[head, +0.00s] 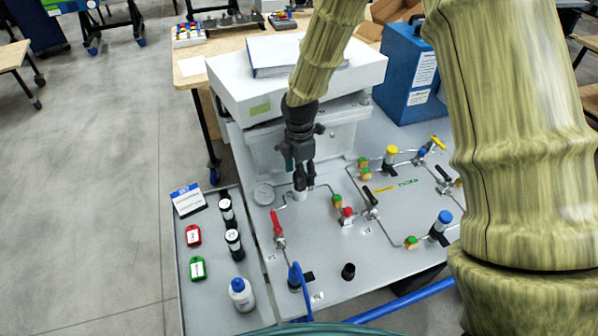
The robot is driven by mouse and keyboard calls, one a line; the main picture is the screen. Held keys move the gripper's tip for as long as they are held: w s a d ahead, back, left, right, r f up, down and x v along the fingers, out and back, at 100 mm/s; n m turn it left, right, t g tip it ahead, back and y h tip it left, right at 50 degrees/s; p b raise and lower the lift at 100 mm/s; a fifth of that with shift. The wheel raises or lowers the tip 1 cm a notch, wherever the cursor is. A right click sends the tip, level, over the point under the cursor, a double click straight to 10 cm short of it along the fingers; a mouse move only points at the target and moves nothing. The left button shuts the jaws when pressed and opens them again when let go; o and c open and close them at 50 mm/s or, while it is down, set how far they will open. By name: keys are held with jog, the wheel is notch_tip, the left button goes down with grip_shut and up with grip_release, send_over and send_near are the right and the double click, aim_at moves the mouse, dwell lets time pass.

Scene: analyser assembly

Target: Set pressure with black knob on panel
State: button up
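The light grey panel (330,240) carries metal tubing, valves and a round gauge (264,194). My gripper (302,178) points down over the panel's back left part, right of the gauge. A small dark piece, possibly the black knob (300,183), shows at the fingertips above a pale fitting (299,195). I cannot tell whether the fingers touch it or how far they are closed.
A red-handled valve (277,225) is in front of my gripper. A white box (260,90) stands close behind it, with a blue case (407,75) to the right.

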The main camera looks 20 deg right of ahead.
jog(key=shift+f, duration=0.2)
jog(key=c, duration=1)
jog(key=shift+m+p, duration=0.55)
jog(key=shift+m, duration=1.05)
jog(key=o, duration=1)
notch_tip(320, 180, up, 12)
